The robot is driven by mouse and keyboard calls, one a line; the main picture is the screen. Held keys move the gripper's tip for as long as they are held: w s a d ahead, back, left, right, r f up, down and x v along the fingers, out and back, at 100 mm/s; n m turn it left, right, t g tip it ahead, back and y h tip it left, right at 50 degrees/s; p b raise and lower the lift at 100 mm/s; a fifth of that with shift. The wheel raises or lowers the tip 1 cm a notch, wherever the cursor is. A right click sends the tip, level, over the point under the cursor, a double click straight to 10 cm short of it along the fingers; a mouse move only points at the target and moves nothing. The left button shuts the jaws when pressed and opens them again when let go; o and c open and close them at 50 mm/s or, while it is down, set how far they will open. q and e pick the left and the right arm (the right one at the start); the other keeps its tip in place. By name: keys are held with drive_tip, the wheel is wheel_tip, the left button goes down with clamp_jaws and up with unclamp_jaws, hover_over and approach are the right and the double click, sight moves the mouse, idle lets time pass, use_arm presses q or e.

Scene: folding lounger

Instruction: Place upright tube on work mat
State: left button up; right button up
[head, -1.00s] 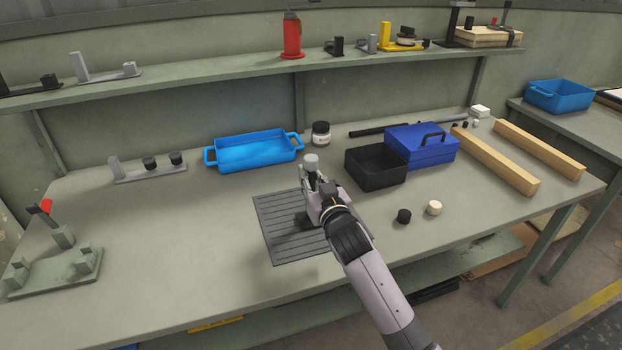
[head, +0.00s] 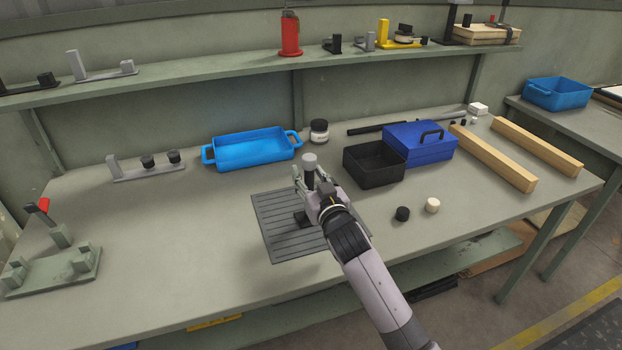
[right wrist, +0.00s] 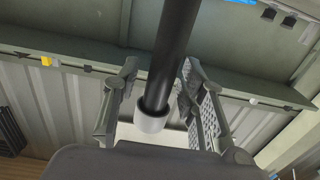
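The tube (head: 310,175) is dark with a light grey cap on top, and it looks upright over the grey ribbed work mat (head: 275,225). My right gripper (head: 312,182) is around it. In the right wrist view the dark tube (right wrist: 174,45) with a grey end runs between the two spread fingers, with a clear gap at the left finger. The right finger lies close to the tube; I cannot tell if it touches. The gripper hides the tube's lower part, so its contact with the mat is hidden. My left gripper is not in view.
A black open bin (head: 374,166) and a blue box (head: 420,143) stand right of the mat. Black (head: 402,214) and white (head: 433,205) caps lie nearby. A blue tray (head: 250,150) and a jar (head: 319,131) are behind.

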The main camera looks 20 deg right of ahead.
drive_tip(key=s, duration=1.2)
drive_tip(key=shift+d+r, duration=0.15)
drive_tip(key=shift+d, duration=0.1)
drive_tip(key=shift+s, duration=0.1)
